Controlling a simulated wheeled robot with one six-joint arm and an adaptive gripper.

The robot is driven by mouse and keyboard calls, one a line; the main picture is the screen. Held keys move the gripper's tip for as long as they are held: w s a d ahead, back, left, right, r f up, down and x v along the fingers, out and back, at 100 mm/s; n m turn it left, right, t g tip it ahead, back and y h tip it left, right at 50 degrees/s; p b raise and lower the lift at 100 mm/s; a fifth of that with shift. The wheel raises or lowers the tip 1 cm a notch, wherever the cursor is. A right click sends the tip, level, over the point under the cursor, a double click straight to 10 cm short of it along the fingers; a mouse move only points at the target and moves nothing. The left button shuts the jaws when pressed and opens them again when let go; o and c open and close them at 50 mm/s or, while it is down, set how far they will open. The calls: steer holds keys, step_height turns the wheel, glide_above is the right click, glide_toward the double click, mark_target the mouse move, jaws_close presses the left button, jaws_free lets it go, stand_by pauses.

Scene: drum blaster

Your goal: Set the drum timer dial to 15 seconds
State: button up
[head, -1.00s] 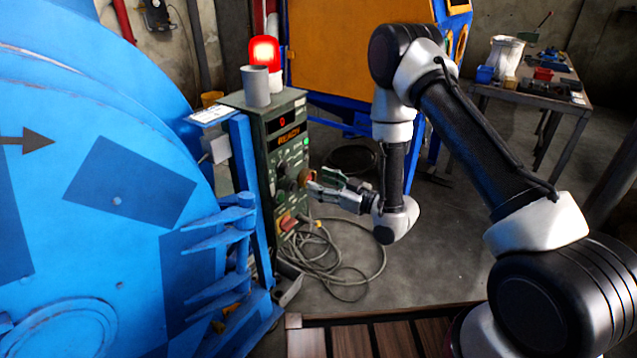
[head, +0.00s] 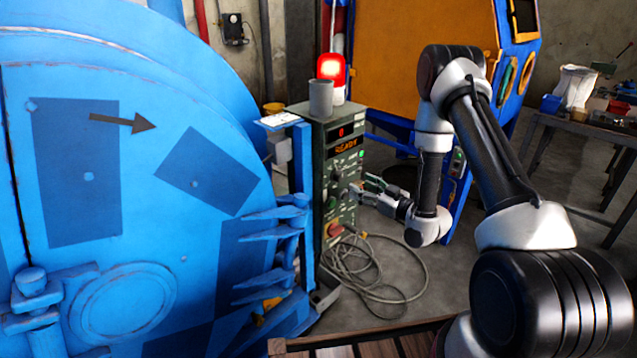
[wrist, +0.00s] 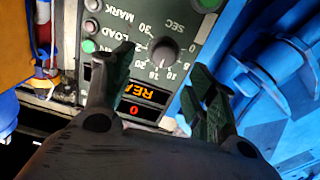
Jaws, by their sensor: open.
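The timer dial (wrist: 163,54) is a dark round knob with a printed scale around it, marked SEC. In the wrist view it appears upside down on the grey-green control panel (wrist: 207,22). I cannot tell exactly which number its pointer marks. My gripper (wrist: 163,60) is open, with its dark green fingers on either side of the dial in the picture. Contact with the dial or panel is not clear. In the head view my gripper (head: 366,192) is at the front of the control box (head: 318,145).
The display (wrist: 134,110) shows a red 0, with orange lettering above it. Other knobs and lit green buttons sit on the panel. The large blue drum (head: 140,240) stands left of the box. A cable (head: 375,265) coils on the floor.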

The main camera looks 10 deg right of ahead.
mark_target(342, 178)
steer(key=x, duration=0.8)
steer(key=shift+s+a, duration=0.15)
steer(key=shift+a, duration=0.15)
steer(key=c, duration=1)
